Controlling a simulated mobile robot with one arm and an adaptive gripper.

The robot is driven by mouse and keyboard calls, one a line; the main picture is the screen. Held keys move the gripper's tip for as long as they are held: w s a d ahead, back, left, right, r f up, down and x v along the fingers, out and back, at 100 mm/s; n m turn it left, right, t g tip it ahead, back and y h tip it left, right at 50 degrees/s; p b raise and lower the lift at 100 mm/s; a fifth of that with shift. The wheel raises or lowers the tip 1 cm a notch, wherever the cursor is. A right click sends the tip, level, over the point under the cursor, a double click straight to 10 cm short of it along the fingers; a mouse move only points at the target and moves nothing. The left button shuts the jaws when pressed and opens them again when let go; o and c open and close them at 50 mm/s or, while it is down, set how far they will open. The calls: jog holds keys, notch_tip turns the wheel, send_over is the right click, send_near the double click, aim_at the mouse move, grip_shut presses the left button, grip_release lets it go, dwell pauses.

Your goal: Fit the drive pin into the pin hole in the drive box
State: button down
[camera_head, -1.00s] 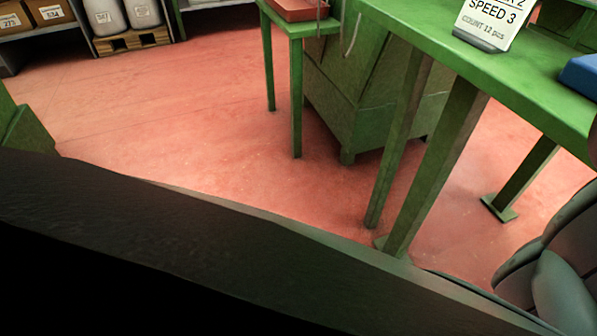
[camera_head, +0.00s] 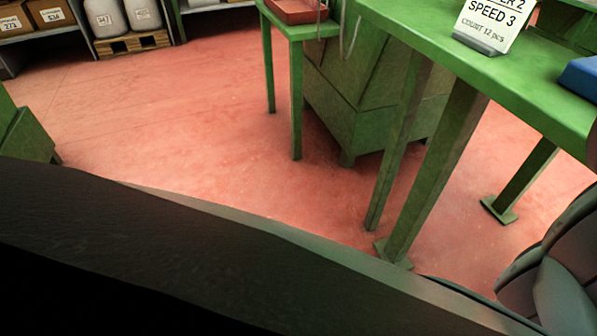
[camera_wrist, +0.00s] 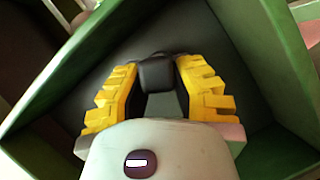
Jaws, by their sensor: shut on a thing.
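My gripper (camera_wrist: 157,66) shows in the wrist view with its two yellow ridged fingers closed on a small dark block, which looks like the drive pin (camera_wrist: 157,75). Much of that piece is hidden between the fingers. Behind the fingers is a dark recess framed by green walls (camera_wrist: 120,22); it may be the drive box, but I cannot tell for sure. No pin hole can be made out, and I cannot tell whether the pin touches anything. The head view does not show my gripper.
In the head view a green table (camera_head: 520,80) carries a sign (camera_head: 493,22) and a blue object (camera_head: 582,75). A smaller green table (camera_head: 291,32) with a red tray (camera_head: 298,11) stands behind. The red floor (camera_head: 180,110) between is open. Shelves and sacks line the back left.

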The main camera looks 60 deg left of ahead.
jog(key=shift+w, duration=0.4)
jog(key=c, duration=0.9)
grip_release()
jog(key=shift+o, duration=0.2)
jog(key=v, duration=1.2)
jog(key=shift+r, duration=0.1)
